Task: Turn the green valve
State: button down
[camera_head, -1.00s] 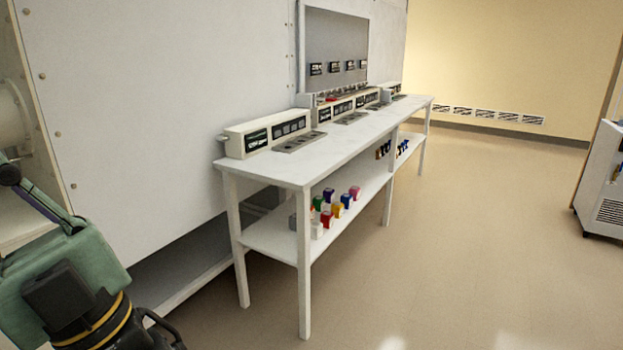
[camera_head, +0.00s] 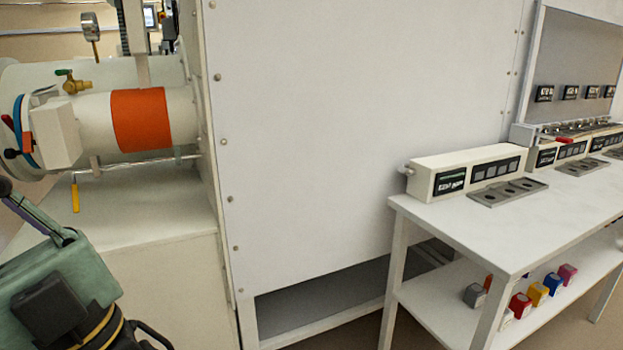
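The green valve (camera_head: 66,74) is a small green lever handle on a brass body. It sits on top of the white horizontal cylinder (camera_head: 90,112) at the upper left. The handle lies roughly level, pointing left from the brass body. No gripper fingers can be made out in this view. A green and black part of my own body fills the lower left corner, below and apart from the valve.
The cylinder has an orange band (camera_head: 141,120) and a blue ring at its left end. A pressure gauge (camera_head: 91,27) stands behind the valve. A yellow-handled lever (camera_head: 75,194) hangs below. A large white panel (camera_head: 360,110) and a white table (camera_head: 462,215) stand to the right.

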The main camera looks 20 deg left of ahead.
aim_at(58, 73)
jog(key=i+j+u, duration=0.15)
jog(key=i+u, duration=0.45)
jog(key=u, duration=0.2)
jog(key=i+u, duration=0.3)
jog(key=u, duration=0.15)
jog(key=i+u, duration=0.2)
jog(key=u, duration=0.15)
jog(key=i+l+u, duration=0.1)
jog(key=u, duration=0.25)
jog(key=i, duration=0.05)
